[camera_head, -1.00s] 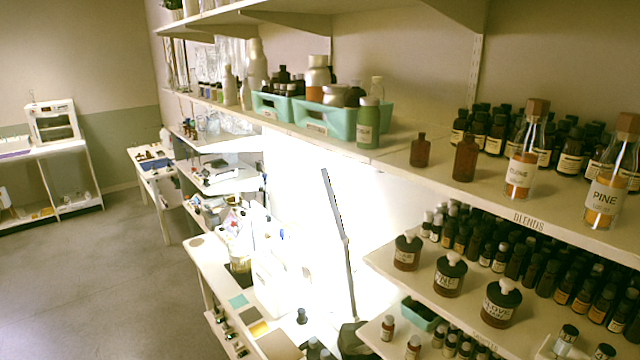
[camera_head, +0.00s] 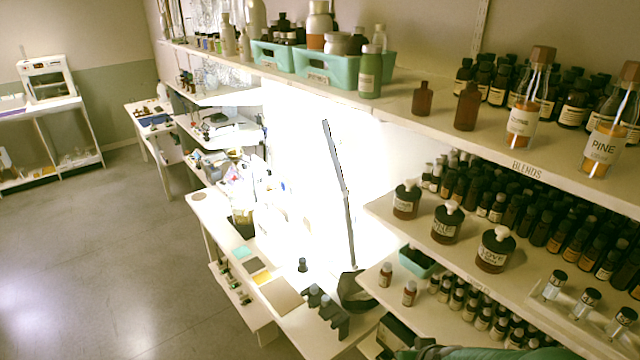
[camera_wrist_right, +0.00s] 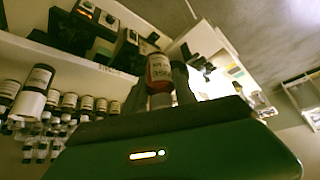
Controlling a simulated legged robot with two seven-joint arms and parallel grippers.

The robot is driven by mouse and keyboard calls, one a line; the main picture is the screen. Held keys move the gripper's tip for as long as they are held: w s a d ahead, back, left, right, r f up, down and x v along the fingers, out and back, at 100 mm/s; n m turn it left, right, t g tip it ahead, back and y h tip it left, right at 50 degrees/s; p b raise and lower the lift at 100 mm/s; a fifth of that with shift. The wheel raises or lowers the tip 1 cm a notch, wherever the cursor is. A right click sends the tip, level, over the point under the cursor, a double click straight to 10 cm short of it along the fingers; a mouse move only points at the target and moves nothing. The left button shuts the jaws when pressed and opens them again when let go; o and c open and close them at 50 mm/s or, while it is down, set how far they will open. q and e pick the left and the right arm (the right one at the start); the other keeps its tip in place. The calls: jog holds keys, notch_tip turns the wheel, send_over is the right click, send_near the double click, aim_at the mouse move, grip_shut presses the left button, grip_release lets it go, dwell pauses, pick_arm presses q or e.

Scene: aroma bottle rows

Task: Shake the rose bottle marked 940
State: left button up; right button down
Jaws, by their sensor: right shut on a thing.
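My right gripper (camera_wrist_right: 160,92) is shut on a small bottle (camera_wrist_right: 158,70) in the right wrist view. The bottle has reddish glass or liquid, a pale label and a dark end. The label's print is too small to read, so I cannot tell whether it is the rose bottle marked 940. Part of my green right arm shows at the bottom right edge of the head view, without its fingertips. My left gripper is not in view.
Small brown bottles stand in rows on the lower shelf (camera_head: 405,315). A mint tray (camera_head: 418,262) sits by the lower shelf's left end. A bright workbench (camera_head: 285,300) lies left; open floor lies beyond.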

jog(key=shift+w+a+r, duration=0.4)
jog(key=shift+w+r, duration=0.2)
jog(key=shift+w, duration=0.05)
notch_tip(320, 180, up, 4)
jog(key=shift+s+r, duration=0.1)
jog(key=f, duration=0.6)
jog(key=shift+s+d, duration=0.25)
jog(key=shift+s, duration=0.15)
jog(key=r, duration=0.3)
jog(key=w+r, duration=0.1)
jog(key=r, duration=0.1)
jog(key=shift+a+r, duration=0.15)
jog(key=shift+r, duration=0.15)
jog(key=f, duration=0.1)
jog(key=s+f, duration=0.1)
jog(key=shift+s+d+f, duration=0.25)
jog(key=shift+d+f, duration=0.15)
jog(key=f, duration=0.3)
jog(key=shift+w+a, duration=0.15)
jog(key=shift+a, duration=0.2)
jog(key=shift+w, duration=0.5)
jog(key=shift+s+d+r, duration=0.1)
jog(key=shift+s, duration=0.3)
